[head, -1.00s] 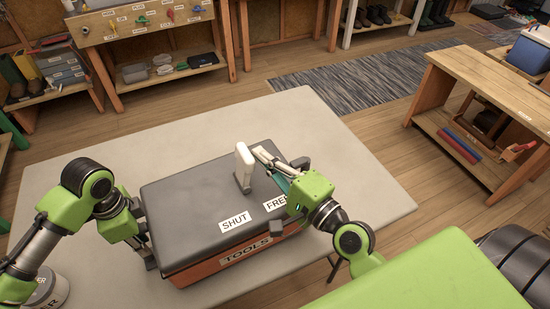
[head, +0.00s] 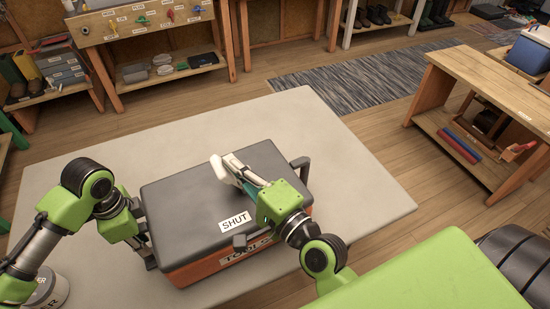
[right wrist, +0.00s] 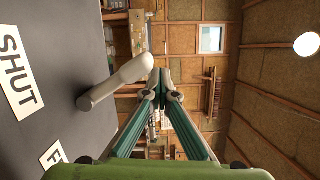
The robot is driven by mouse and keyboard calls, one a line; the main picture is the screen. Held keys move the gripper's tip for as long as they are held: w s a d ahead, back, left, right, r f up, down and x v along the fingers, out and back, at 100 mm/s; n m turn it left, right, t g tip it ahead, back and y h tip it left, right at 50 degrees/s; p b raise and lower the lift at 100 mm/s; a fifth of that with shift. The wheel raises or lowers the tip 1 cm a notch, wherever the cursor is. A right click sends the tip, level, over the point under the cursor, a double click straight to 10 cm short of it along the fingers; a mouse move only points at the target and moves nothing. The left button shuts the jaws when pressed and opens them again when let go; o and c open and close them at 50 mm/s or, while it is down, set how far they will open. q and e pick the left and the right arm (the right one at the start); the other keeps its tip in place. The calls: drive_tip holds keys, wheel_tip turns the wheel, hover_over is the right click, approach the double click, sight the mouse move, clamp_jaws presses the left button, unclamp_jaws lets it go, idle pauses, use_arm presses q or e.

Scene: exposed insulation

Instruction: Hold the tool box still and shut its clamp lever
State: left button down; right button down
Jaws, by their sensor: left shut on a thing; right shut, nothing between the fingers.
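The tool box (head: 175,200) is an orange-red box with a dark grey lid, standing on the grey mat. Its pale clamp lever (head: 219,168) leans over the lid and also shows in the right wrist view (right wrist: 118,80), tilted from its pivot. My left gripper (head: 149,252) is shut at the box's left side, seemingly on its side handle, which my gripper mostly hides. My right gripper (head: 238,168) is shut and empty, its tips close beside the lever's free end; I cannot tell whether they touch. The SHUT label (head: 234,226) is clear; my right gripper covers the FREE label in the head view.
A dark handle (head: 300,163) sticks out at the box's right end. The mat (head: 350,170) is bare to the right and behind. A round tin (head: 50,291) stands at the lower left. A wooden bench (head: 490,75) stands at the right, shelves at the back.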

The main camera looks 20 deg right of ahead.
use_arm(q)
drive_tip(key=shift+d+r, duration=0.1)
drive_tip(key=shift+d, duration=0.2)
use_arm(e)
drive_tip(key=shift+a+f, duration=0.15)
drive_tip(key=shift+a, duration=0.25)
drive_tip(key=shift+s, duration=0.1)
drive_tip(key=shift+s+d+f, duration=0.1)
drive_tip(key=shift+s, duration=0.15)
use_arm(q)
drive_tip(key=shift+a, duration=0.3)
use_arm(e)
drive_tip(key=v, duration=1.1)
drive_tip(key=shift+d+r, duration=0.25)
drive_tip(key=shift+d, duration=0.15)
drive_tip(key=shift+s, duration=0.1)
use_arm(q)
drive_tip(key=c, duration=1.8)
unclamp_jaws()
drive_tip(key=shift+w+r, duration=0.1)
drive_tip(key=shift+c, duration=0.2)
